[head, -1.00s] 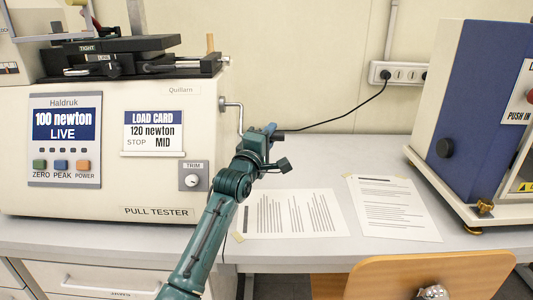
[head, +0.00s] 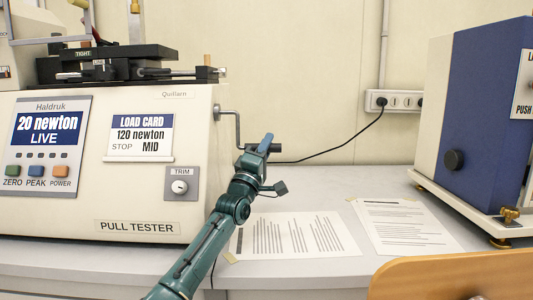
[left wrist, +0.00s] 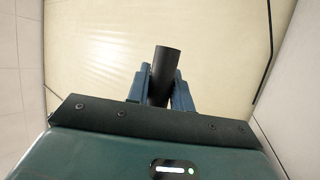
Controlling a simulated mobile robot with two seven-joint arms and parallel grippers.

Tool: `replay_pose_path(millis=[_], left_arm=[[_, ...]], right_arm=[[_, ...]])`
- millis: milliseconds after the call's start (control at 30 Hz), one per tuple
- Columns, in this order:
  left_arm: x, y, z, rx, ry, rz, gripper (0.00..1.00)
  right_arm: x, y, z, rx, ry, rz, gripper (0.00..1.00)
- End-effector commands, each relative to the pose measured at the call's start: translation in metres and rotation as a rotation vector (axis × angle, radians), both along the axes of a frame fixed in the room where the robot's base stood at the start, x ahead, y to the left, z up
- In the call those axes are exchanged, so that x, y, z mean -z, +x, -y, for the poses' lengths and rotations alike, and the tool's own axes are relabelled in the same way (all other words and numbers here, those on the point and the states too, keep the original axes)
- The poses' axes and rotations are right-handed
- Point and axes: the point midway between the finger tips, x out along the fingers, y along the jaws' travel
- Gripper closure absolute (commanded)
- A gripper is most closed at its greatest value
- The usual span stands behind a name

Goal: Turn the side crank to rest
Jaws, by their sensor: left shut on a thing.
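The side crank (head: 238,128) is a bent metal rod on the right side of the cream pull tester (head: 205,150). Its arm hangs down from the shaft, with a dark handle (head: 275,148) at the lower end. My left gripper (head: 262,146) is shut on that handle. In the left wrist view the black handle (left wrist: 165,62) stands up between the blue fingers of my left gripper (left wrist: 162,92). The tester's display (head: 48,128) reads 20 newton, LIVE. The load card (head: 140,135) reads 120 newton, STOP MID. My right gripper is not in view.
Paper sheets (head: 295,235) lie flat on the grey bench right of the tester. A blue and white machine (head: 485,110) stands at the right. A wall socket (head: 392,101) has a black cable. A wooden chair back (head: 460,275) is at front right.

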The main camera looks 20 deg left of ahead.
Motion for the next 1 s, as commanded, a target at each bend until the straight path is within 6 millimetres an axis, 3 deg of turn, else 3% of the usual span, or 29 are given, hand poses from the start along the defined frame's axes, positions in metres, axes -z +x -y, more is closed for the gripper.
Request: replay_pose_path(millis=[700, 733, 1000], left_arm=[[0.0028, 0.0046, -0.0019, 0.0, -0.001, -0.009, 1.0], [0.0028, 0.0046, -0.0019, 0.0, -0.001, -0.009, 0.77], [0.002, 0.0041, -0.0013, 0.0, 0.0, -0.006, 0.56]], right_arm=[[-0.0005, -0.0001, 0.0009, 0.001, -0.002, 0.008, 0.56], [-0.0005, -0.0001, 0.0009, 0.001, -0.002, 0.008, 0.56], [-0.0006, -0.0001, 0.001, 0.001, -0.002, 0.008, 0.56]])
